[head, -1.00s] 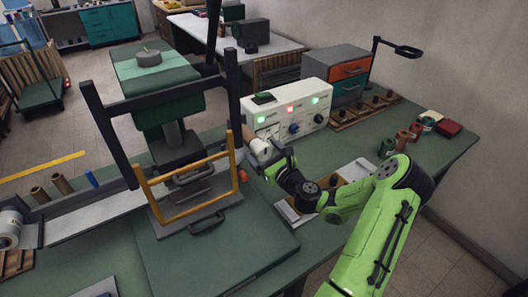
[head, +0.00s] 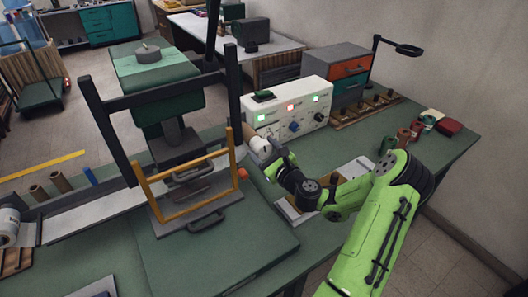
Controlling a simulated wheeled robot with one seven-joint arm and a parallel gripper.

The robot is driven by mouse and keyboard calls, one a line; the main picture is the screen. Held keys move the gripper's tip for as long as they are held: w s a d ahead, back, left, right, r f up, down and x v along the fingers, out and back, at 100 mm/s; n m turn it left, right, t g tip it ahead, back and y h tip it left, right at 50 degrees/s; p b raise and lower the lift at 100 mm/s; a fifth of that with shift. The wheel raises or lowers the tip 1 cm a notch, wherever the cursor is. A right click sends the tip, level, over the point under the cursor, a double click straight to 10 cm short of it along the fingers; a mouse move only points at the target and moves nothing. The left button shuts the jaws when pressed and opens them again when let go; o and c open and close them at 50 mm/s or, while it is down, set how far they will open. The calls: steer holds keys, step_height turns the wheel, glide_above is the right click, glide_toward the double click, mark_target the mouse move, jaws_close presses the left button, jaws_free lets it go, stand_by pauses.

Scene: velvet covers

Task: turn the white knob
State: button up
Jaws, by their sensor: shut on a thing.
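The white control box (head: 284,108) stands on the green bench, with lit green and red buttons and a row of knobs on its front. A blue knob (head: 294,126) and a dark knob (head: 319,117) show on its front. My gripper (head: 260,146) is at the lower left of the front, shut on what appears to be the white knob. The knob itself is hidden behind the gripper, so I cannot see its angle.
A press-like frame with a yellow guard (head: 186,182) stands close to the left of my gripper. A drawer unit (head: 338,72) and a wooden rack (head: 366,109) stand to the right. The bench front is partly clear.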

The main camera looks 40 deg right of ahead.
steer(key=n+b, duration=0.1)
steer(key=n, duration=0.1)
steer(key=n+b, duration=0.2)
steer(key=n, duration=0.1)
steer(key=shift+a+f+n, duration=0.1)
steer(key=shift+f+n, duration=0.15)
steer(key=shift+n, duration=0.05)
steer(key=shift+n+b, duration=1.8)
steer(key=shift+n, duration=0.3)
steer(key=o, duration=1)
steer(key=shift+c, duration=0.2)
steer(key=s+a+b, duration=0.1)
steer(key=s+b, duration=0.7)
steer(key=s, duration=0.7)
steer(key=shift+s, duration=0.4)
